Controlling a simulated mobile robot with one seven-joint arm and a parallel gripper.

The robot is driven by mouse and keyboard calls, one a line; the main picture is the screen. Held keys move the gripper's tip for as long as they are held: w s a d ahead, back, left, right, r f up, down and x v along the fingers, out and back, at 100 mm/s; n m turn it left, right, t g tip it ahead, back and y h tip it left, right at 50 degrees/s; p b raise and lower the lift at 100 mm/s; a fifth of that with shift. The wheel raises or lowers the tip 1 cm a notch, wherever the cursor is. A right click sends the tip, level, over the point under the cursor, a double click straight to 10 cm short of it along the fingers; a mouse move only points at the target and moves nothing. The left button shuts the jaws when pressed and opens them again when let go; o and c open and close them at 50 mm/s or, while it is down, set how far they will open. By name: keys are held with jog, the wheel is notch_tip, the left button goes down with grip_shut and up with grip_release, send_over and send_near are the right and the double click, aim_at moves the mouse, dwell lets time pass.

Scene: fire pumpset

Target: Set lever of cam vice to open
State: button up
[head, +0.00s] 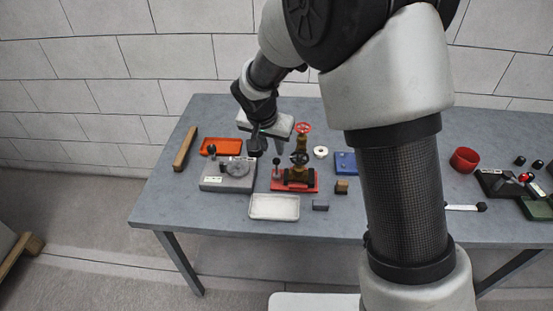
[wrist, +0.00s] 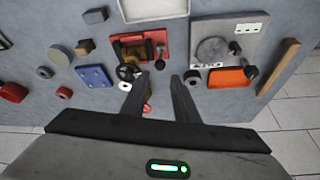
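The likely cam vice is a grey block (head: 226,185) with a round disc on top and a small label, at the left of the table. It also shows in the wrist view (wrist: 248,32). A black knob (wrist: 251,72), perhaps the end of its lever, stands by the orange tray; it is small in the head view (head: 210,149). The lever's exact setting is unclear. My gripper (head: 266,150) hangs above the table, behind and right of the block. In the wrist view its two fingers (wrist: 158,80) are apart with nothing held between them.
A red-based brass valve assembly (head: 296,183) stands right of the grey block. An orange tray (head: 236,145) and wooden bar (head: 185,148) lie behind and left. A white tray (head: 274,207) is in front. A blue block (head: 345,162) and red cup (head: 464,160) are farther right.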

aim_at(276, 159)
jog(key=x, duration=1.1)
jog(key=shift+w+f, duration=0.1)
jog(key=shift+w, duration=0.05)
grip_shut()
